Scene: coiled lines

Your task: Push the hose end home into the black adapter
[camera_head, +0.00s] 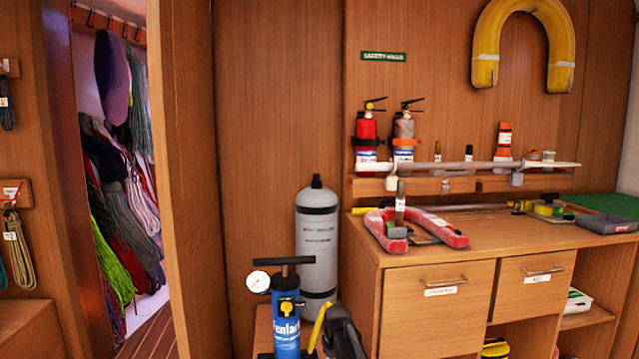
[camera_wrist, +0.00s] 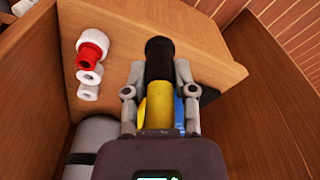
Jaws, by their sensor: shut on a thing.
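My gripper (camera_wrist: 158,92) is shut on the yellow hose end (camera_wrist: 160,106) in the wrist view, one finger on each side. A black cylindrical piece (camera_wrist: 159,60) is in line with the yellow part, directly beyond it. I cannot tell whether this piece is the adapter or the hose's own tip, nor how deep any fit is. In the head view, a yellow length (camera_head: 318,326) stands tilted beside the blue pump (camera_head: 287,325), with my dark gripper (camera_head: 338,325) just to its right. No separate black adapter can be made out there.
The pump has a white gauge (camera_head: 258,282) and a black T-handle. A grey cylinder (camera_head: 317,235) stands behind it. The wooden cabinet (camera_head: 436,305) is close on the right. White rolls and a red piece (camera_wrist: 91,54) lie on the wooden surface in the wrist view.

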